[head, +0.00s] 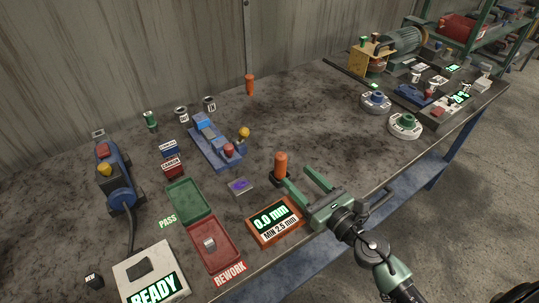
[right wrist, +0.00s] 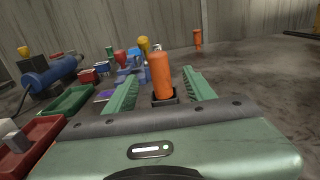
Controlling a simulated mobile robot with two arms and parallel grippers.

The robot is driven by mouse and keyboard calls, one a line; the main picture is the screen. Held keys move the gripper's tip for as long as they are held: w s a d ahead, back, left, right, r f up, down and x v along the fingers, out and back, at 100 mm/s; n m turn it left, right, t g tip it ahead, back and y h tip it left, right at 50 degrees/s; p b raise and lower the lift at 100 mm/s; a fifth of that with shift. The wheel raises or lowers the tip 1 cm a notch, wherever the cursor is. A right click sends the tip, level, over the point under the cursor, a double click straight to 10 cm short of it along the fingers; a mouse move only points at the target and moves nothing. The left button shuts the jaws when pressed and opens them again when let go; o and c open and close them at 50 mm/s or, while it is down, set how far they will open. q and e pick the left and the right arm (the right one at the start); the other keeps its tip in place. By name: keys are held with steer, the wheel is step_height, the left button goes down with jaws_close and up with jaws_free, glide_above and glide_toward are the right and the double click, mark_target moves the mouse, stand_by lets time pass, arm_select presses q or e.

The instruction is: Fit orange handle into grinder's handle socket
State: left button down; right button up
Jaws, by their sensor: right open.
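An orange handle (head: 281,166) stands upright in a small black base on the table. My right gripper (head: 297,177) is open and empty, low over the table's front edge, with its fingers pointing at this handle. In the right wrist view the handle (right wrist: 162,76) shows in the gap between the two green fingers; I cannot tell whether they touch it. A second orange handle (head: 249,85) stands upright farther back. A blue grinder-like machine (head: 121,180) with red and yellow knobs lies at the left; I cannot make out a socket on it. My left gripper is not in view.
An orange gauge box (head: 275,222) reading 0.0 mm sits left of my right gripper. A green tray (head: 189,204), a red tray (head: 213,245) and a READY box (head: 152,274) stand farther left. A blue fixture (head: 216,142) is behind. The table's middle is clear.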

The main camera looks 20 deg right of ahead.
mark_target(284, 164)
steer(key=shift+w+a+r+p, duration=0.2)
steer(key=shift+w+p, duration=0.05)
steer(key=shift+w, duration=0.25)
steer(key=shift+w+a+r+p, duration=0.15)
steer(key=shift+w+r+p, duration=0.1)
steer(key=shift+w, duration=0.25)
steer(key=x, duration=0.4)
steer(key=shift+f+p, duration=0.2)
steer(key=shift+p, duration=0.2)
steer(key=shift+w+a+f, duration=0.1)
steer(key=shift+w+a, duration=0.1)
steer(key=shift+w, duration=0.05)
steer(key=x, duration=0.4)
steer(key=shift+w+a+f, duration=0.15)
steer(key=shift+w+f, duration=0.2)
steer(key=shift+w, duration=0.05)
steer(key=shift+s, duration=0.1)
steer(key=c, duration=0.3)
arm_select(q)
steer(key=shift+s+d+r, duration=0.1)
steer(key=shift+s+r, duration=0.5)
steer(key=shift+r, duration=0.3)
arm_select(e)
jaws_close()
